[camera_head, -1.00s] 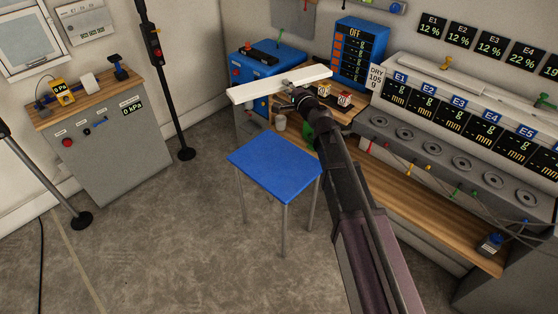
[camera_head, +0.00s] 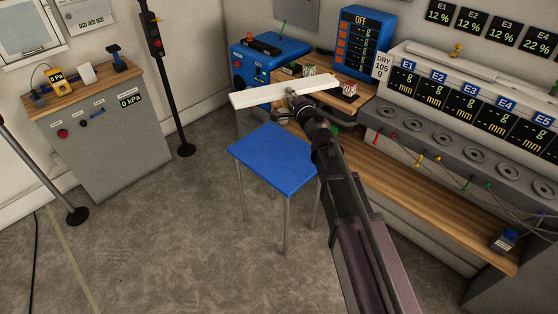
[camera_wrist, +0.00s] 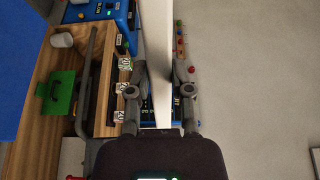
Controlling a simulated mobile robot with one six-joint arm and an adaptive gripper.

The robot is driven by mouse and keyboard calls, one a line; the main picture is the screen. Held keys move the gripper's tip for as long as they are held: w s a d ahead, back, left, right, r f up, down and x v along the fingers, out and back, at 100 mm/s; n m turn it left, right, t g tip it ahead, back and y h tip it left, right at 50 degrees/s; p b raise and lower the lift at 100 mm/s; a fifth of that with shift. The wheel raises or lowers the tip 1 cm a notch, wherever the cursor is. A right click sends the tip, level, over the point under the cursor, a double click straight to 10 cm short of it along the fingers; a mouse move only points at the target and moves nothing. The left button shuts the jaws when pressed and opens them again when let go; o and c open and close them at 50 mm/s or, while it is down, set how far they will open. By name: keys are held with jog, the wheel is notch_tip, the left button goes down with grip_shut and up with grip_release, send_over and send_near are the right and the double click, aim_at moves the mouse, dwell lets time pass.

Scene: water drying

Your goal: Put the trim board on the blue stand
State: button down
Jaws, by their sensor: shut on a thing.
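The trim board (camera_head: 262,95) is a long white board, held roughly level in the head view. My gripper (camera_head: 293,97) is shut on it near its middle. In the wrist view the board (camera_wrist: 156,60) runs up the picture between the two fingers of my gripper (camera_wrist: 160,90). The blue stand (camera_head: 272,158) is a small table with a flat blue top and thin grey legs. Its top is bare. The board is in the air beyond the stand's back edge in the picture, apart from it. A blue surface, likely the stand top, shows at left in the wrist view (camera_wrist: 20,60).
A wooden bench (camera_head: 440,185) with a row of gauges runs along the right. A blue box (camera_head: 268,65) and a blue display (camera_head: 367,42) stand behind the board. A grey cabinet (camera_head: 95,140) and black pole (camera_head: 168,90) stand left. Floor left of the stand is clear.

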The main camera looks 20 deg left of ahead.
jog(key=s+d+f+m+t+h+b, duration=0.1)
jog(key=s+f+h+b, duration=0.1)
jog(key=f+b, duration=0.8)
jog(key=s+d+f+m+t+h+b, duration=0.1)
jog(key=s+f+b, duration=0.3)
jog(key=f+b, duration=0.6)
jog(key=s+d+f+m+t+h+b, duration=0.1)
jog(key=s+d+f+m+h+b, duration=0.1)
jog(key=f+b, duration=0.8)
jog(key=shift+s+d+f+t+h+b, duration=0.3)
jog(key=shift+s+d+f+t+h, duration=0.1)
jog(key=shift+s+f, duration=0.45)
jog(key=shift+w+r, duration=0.1)
jog(key=b, duration=0.2)
send_over(293, 169)
jog(key=shift+w+f, duration=0.15)
jog(key=shift+f, duration=0.65)
jog(key=shift+f+b, duration=1.55)
jog(key=shift+f, duration=0.2)
jog(key=shift+f, duration=0.25)
jog(key=shift+s+f+b, duration=0.1)
jog(key=shift+s+b, duration=0.1)
jog(key=shift+b, duration=0.4)
jog(key=c, duration=0.8)
grip_release()
